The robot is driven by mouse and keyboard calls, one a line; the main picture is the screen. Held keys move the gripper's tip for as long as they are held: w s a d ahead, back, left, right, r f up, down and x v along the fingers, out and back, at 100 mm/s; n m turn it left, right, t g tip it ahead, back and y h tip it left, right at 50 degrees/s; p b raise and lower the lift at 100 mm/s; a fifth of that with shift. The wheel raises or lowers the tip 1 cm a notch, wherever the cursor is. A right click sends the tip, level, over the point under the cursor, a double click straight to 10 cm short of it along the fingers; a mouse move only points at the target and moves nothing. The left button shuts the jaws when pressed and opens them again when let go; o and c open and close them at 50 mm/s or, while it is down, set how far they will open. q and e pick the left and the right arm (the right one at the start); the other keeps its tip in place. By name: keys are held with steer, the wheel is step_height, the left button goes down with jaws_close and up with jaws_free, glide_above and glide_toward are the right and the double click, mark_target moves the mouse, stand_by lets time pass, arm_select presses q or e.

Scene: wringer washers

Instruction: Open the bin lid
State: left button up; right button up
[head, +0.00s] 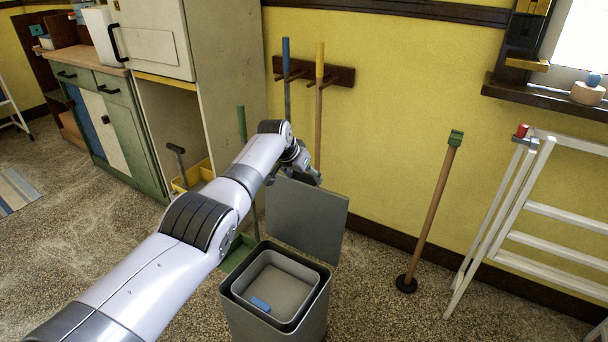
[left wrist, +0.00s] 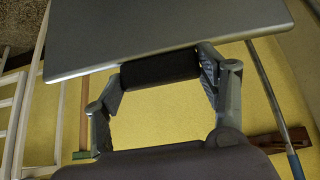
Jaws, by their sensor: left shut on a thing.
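The grey bin (head: 275,326) stands on the floor at the lower middle of the head view. Its flat grey lid (head: 306,218) is swung up, nearly upright, behind the opening. The bin's inside shows, with a small blue object (head: 260,304) in it. My left gripper (head: 312,180) is at the lid's top edge. In the left wrist view, the fingers of my left gripper (left wrist: 162,70) are shut on a dark round handle (left wrist: 160,70) at the edge of the lid (left wrist: 160,30). My right gripper is not in view.
Long-handled tools hang on a wall rack (head: 314,71) behind the lid. A plunger (head: 432,215) stands to the right, near a white folding rack (head: 545,215). A cabinet (head: 230,90) stands at the left. The floor between bin and plunger is clear.

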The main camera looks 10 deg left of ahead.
arm_select(q)
steer(key=shift+w+r, duration=0.15)
steer(key=shift+r, duration=0.1)
steer(key=o, duration=1.7)
steer(key=shift+f, duration=0.2)
steer(key=v, duration=1.2)
steer(key=shift+f, duration=0.1)
